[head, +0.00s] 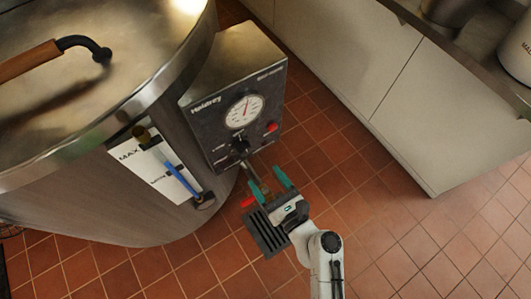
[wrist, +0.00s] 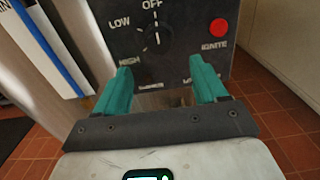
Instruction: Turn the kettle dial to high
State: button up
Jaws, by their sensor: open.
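The kettle (head: 140,210) is a large steel drum at the left in the head view, with a dark control box (head: 205,135) on its right side. The kettle dial (wrist: 158,40) is a black round knob on that box. In the wrist view OFF is printed above it, LOW at upper left and HIGH at lower left; a white mark points up, toward OFF. In the head view the dial (head: 240,147) sits below a round gauge. My gripper (wrist: 165,85) is open and empty, its two teal fingers just below the dial, apart from it. It also shows in the head view (head: 266,181).
A red IGNITE button (wrist: 218,27) is right of the dial. The gauge (head: 244,111) is above it. A blue sight tube (head: 183,179) runs beside the box on the kettle. A white cabinet (head: 385,75) stands at the right, with open tiled floor (head: 350,215) between.

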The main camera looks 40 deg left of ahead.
aim_at(247, 152)
jog(key=b+x, duration=0.1)
jog(key=x, duration=0.9)
jog(key=shift+a, duration=0.15)
jog(key=c, duration=1.1)
jog(key=shift+o, duration=0.2)
